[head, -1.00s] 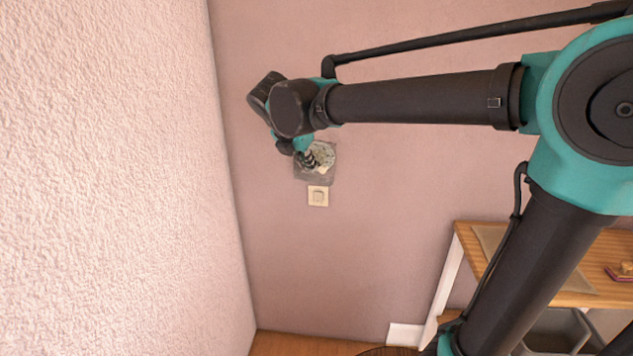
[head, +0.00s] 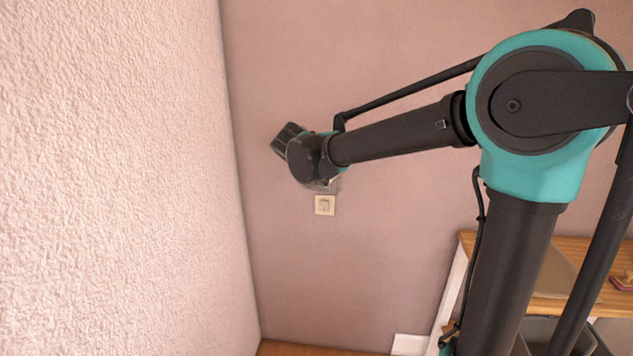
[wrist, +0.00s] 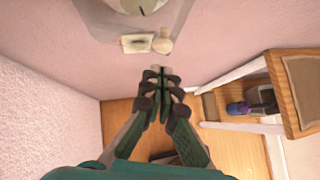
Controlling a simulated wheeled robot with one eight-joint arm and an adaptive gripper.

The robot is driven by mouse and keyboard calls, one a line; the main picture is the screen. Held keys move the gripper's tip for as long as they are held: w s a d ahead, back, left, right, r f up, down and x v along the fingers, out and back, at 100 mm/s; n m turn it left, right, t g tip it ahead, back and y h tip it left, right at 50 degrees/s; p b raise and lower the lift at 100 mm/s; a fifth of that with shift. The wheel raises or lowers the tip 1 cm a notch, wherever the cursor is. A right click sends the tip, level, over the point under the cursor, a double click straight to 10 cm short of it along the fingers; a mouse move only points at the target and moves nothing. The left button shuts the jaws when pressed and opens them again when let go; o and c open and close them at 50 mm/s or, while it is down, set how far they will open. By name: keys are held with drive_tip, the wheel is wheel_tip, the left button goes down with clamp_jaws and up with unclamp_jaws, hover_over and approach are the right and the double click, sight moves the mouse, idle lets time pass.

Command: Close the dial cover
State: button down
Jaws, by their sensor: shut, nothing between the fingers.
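The dial (wrist: 140,4) is on the pink wall, cut off by the top edge of the wrist view. A greyish, see-through cover or plate (wrist: 182,14) shows around it, with a small round knob (wrist: 162,43) at its lower edge. I cannot tell how far the cover stands from the dial. In the head view my wrist hides most of the dial, and only a pale edge (head: 334,184) shows. My gripper (wrist: 160,76) is shut and empty, just below the knob in the wrist picture, apparently apart from it.
A beige wall switch (head: 325,205) sits below the dial. A textured wall (head: 110,180) stands close on the left. A wooden table (head: 565,250) is at the lower right. The wall between switch and table is bare.

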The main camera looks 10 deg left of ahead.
drive_tip(key=shift+w+d, duration=0.2)
drive_tip(key=shift+w, duration=0.3)
drive_tip(key=shift+w+d, duration=0.15)
drive_tip(key=shift+w, duration=0.35)
drive_tip(key=shift+n+y, duration=0.5)
drive_tip(key=shift+n, duration=0.1)
drive_tip(key=shift+w+d, duration=0.8)
drive_tip(key=shift+d, duration=0.2)
drive_tip(key=shift+w+d, duration=0.8)
drive_tip(key=shift+d, duration=0.15)
